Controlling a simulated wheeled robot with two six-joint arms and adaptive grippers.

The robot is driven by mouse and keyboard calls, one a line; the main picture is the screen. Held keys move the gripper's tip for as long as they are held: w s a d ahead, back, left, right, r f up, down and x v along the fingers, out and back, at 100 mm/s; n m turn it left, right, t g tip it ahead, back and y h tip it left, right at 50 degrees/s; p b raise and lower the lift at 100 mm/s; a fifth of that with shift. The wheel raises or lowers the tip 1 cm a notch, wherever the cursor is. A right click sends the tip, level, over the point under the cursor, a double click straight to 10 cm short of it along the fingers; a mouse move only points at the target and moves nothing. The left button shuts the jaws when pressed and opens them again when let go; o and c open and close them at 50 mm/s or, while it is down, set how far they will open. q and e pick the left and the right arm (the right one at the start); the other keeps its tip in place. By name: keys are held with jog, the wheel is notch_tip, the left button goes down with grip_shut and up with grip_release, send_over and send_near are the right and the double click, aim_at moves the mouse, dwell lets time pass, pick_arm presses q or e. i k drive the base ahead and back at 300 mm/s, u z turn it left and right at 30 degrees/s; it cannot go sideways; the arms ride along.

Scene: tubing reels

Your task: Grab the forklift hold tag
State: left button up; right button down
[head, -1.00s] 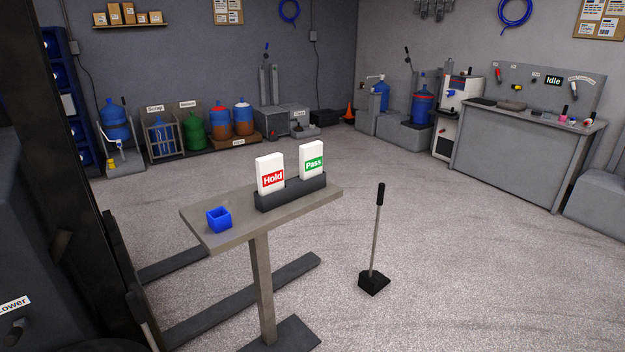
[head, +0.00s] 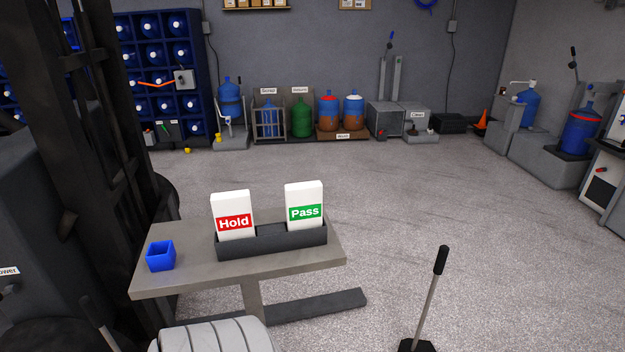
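The hold tag (head: 233,215) is a white upright card with a red "Hold" label. It stands in the left part of a dark holder (head: 272,241) on a small grey table (head: 190,283). A matching white pass tag (head: 304,205) with a green label stands in the right part of the same holder. A pale grey rounded part, seemingly one of my arm links, shows at the bottom edge in front of the table. Neither gripper's fingers are in view.
A small blue open box (head: 160,256) sits on the table's left end. The dark forklift mast (head: 105,130) stands close on the left. A black-handled lever (head: 431,295) rises from the floor at front right. Open floor (head: 450,190) lies behind and right of the table.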

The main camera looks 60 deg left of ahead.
aim_at(232, 214)
jog(key=i, duration=1.1)
jog(key=u, duration=2.25)
